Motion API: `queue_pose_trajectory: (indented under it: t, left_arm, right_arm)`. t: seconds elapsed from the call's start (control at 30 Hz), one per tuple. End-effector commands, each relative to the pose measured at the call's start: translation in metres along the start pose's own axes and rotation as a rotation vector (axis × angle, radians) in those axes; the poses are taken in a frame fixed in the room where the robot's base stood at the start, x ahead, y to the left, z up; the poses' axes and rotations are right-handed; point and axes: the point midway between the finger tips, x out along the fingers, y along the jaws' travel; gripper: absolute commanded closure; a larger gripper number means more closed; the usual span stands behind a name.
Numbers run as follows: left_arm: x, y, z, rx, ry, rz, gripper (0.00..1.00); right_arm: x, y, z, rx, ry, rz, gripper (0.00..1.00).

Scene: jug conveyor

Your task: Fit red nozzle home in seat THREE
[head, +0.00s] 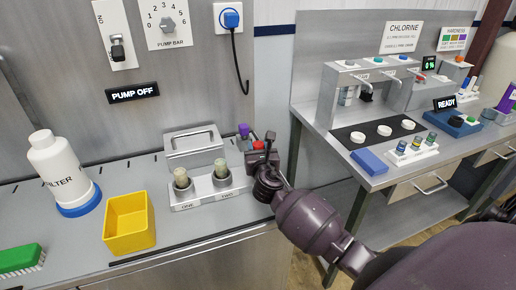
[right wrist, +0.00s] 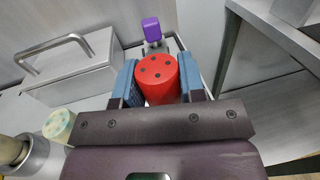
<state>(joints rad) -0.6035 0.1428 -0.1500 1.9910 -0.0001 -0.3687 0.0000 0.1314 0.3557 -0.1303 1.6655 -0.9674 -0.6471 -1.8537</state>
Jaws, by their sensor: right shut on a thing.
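The red nozzle (head: 258,145) is between the fingers of my right gripper (head: 263,155), over the right end of the seat block (head: 187,205). In the right wrist view, the red nozzle's (right wrist: 158,80) dotted round top faces the camera, with a blue finger pad on each side of it; the right gripper (right wrist: 158,85) is shut on it. Seats marked ONE and TWO hold cream nozzles (head: 181,178) and (head: 220,168). Seat THREE is hidden by my gripper and wrist, so I cannot tell how the nozzle sits relative to it. My left gripper is not in view.
A purple-topped piece (head: 244,131) stands just behind the red nozzle. A metal box with a handle (head: 193,143) is behind the seats. A yellow bin (head: 129,222), a filter bottle (head: 60,175) and a green brush (head: 21,260) are at left. Another bench stands at right across a gap.

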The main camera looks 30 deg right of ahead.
Motion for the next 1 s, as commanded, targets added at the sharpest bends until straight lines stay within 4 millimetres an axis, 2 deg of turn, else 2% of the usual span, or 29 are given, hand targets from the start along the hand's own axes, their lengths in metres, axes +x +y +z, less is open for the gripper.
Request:
queue_pose_trajectory:
  t: [1.0]
  left_arm:
    - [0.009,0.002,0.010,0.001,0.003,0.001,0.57]
  right_arm:
    - [0.000,0.000,-0.021,0.000,0.000,0.000,0.89]
